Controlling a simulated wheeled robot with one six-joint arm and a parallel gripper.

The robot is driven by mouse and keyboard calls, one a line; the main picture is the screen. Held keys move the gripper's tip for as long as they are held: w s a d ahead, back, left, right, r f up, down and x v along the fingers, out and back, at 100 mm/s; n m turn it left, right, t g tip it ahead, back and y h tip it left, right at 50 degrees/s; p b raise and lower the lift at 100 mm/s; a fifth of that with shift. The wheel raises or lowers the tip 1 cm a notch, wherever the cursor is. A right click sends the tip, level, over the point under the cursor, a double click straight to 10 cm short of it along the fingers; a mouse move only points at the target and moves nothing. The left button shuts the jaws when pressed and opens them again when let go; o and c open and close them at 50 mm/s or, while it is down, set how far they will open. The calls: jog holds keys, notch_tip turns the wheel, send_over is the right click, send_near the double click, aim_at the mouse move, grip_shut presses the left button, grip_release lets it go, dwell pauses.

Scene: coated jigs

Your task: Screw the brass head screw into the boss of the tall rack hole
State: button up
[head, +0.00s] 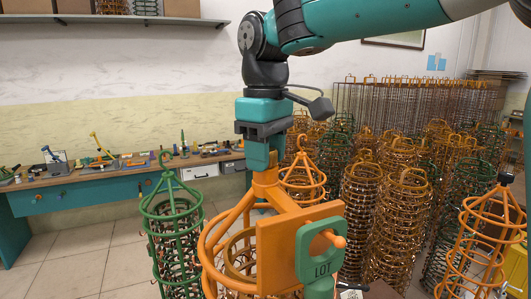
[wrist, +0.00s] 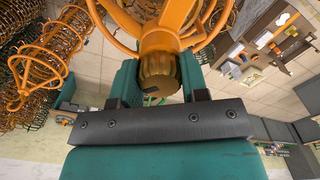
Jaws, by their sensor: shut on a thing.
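My gripper (head: 260,153) points straight down and is closed around the brass head screw (wrist: 158,75). In the wrist view the ribbed brass head sits between my two teal fingers. In the head view the fingers hide the screw. Directly below the fingers is the orange boss (head: 266,178) on top of the large orange rack (head: 219,235). In the wrist view the orange boss (wrist: 160,40) lies right against the brass head, in line with it. How deep the shank is in the hole is hidden.
An orange plate (head: 274,250) with a green LOT tag (head: 320,262) hangs at the rack's front. A green rack (head: 172,235) stands close left. Many wire racks crowd behind right (head: 400,190). A workbench (head: 90,190) with tools runs along the wall; the floor at left is clear.

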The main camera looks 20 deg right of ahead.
jog(key=shift+m, duration=1)
jog(key=shift+m, duration=0.8)
jog(key=o, duration=0.5)
jog(key=shift+n, duration=0.9)
